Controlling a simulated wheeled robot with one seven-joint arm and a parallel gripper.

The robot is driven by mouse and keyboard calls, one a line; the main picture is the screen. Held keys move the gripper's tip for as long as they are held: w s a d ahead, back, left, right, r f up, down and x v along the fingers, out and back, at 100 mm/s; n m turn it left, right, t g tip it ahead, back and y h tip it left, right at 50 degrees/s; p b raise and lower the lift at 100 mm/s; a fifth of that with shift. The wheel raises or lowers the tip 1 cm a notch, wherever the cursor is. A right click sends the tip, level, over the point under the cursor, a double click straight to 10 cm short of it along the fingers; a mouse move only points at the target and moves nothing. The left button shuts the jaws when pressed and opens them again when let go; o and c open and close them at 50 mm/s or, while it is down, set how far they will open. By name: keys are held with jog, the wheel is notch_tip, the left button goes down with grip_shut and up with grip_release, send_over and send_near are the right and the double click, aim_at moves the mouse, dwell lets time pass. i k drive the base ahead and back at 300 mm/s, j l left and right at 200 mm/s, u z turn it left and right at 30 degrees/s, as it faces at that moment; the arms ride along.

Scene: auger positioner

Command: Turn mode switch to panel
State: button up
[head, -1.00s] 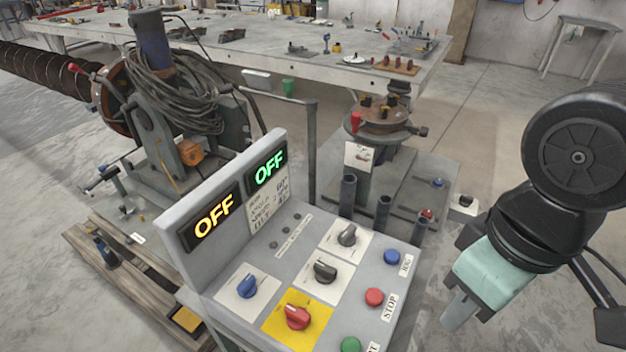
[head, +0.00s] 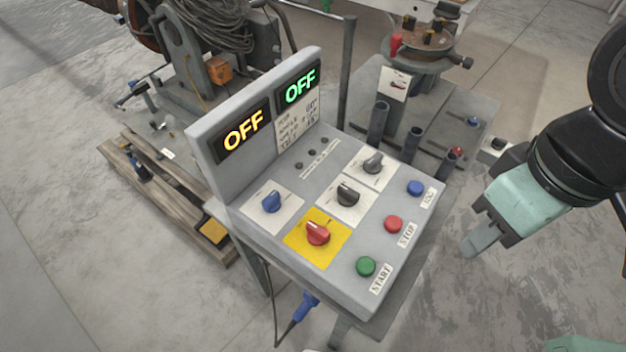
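The grey control panel (head: 352,279) stands in the middle of the head view. Its sloped top carries a blue knob (head: 271,201), a red knob (head: 318,233) on a yellow plate, a black knob (head: 348,194) and a grey knob (head: 373,163). The knob labels are too small to read, so I cannot tell which one is the mode switch. Two displays, orange (head: 244,131) and green (head: 300,87), both read OFF. My gripper (head: 472,246) is right of the panel, apart from it, pointing down-left. I see no object in it; its finger gap is not clear.
Blue (head: 415,188), red (head: 394,224) and green (head: 366,266) push buttons line the panel's right side. A dark post (head: 345,80) and a positioner turntable (head: 420,40) stand behind. Wooden beams (head: 165,190) lie at left. The floor at right is open.

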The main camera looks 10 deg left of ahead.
aim_at(271, 203)
jog(key=k+j+u, duration=0.1)
jog(key=u, duration=1.05)
